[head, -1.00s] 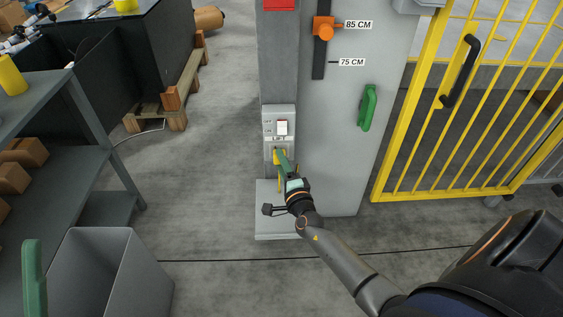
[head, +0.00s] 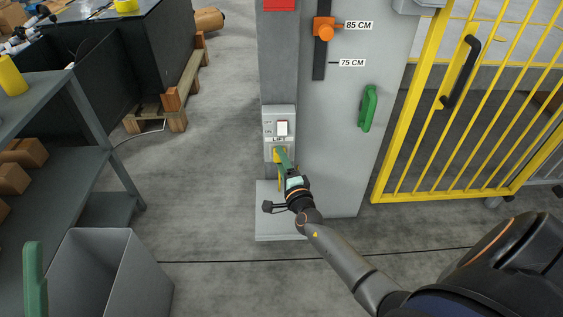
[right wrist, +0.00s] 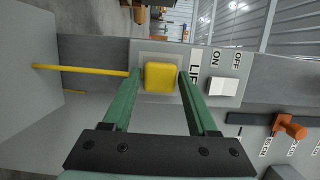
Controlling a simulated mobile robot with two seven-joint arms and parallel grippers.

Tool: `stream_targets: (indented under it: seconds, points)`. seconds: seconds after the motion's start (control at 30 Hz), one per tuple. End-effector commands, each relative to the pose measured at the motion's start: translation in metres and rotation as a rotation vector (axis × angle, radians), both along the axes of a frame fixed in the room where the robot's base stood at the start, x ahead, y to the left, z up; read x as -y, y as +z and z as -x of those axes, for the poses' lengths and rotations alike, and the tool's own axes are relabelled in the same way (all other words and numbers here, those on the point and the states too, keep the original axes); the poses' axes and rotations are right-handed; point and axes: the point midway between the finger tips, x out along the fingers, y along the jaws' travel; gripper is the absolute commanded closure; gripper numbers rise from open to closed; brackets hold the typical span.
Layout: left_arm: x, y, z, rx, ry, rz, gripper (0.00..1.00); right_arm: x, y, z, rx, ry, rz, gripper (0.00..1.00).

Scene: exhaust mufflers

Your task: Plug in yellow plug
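The yellow plug (head: 279,155) sits against the socket plate below the LIFT switch on the grey post. It also shows in the right wrist view (right wrist: 161,77) as a rounded yellow block, flat against the plate. Whether it is fully seated cannot be told. Its yellow cable (right wrist: 80,70) runs off to the left in that view. My right gripper (head: 282,160) is at the plug. In the right wrist view its green fingers (right wrist: 161,82) stand on both sides of the plug, with narrow gaps visible.
A white rocker switch (head: 282,128) marked ON and OFF is just above the socket. A grey panel with a green handle (head: 368,108) and a yellow barred gate (head: 450,130) stand to the right. A grey bin (head: 105,270) and shelf (head: 85,170) are at left.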

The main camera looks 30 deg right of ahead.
Motion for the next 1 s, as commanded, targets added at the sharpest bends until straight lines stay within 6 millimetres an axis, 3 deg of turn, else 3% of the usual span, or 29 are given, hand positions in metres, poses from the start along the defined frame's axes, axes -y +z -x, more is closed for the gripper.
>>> stream_targets:
  seconds: [0.03,0.2,0.57,1.0]
  points:
    - [0.000,0.000,0.000,0.000,0.000,0.000,0.50,0.000,0.000,0.000,0.000,0.000,0.000,0.34]
    - [0.000,0.000,0.000,0.000,0.000,0.000,0.50,0.000,0.000,0.000,-0.001,0.000,0.000,0.16]
    - [-0.001,0.004,0.000,-0.001,-0.004,0.010,0.50,-0.002,0.000,0.006,-0.003,0.001,0.000,0.16]
    - [-0.004,0.039,0.002,0.031,0.016,0.003,0.50,-0.025,0.002,0.089,-0.004,0.001,0.001,0.16]
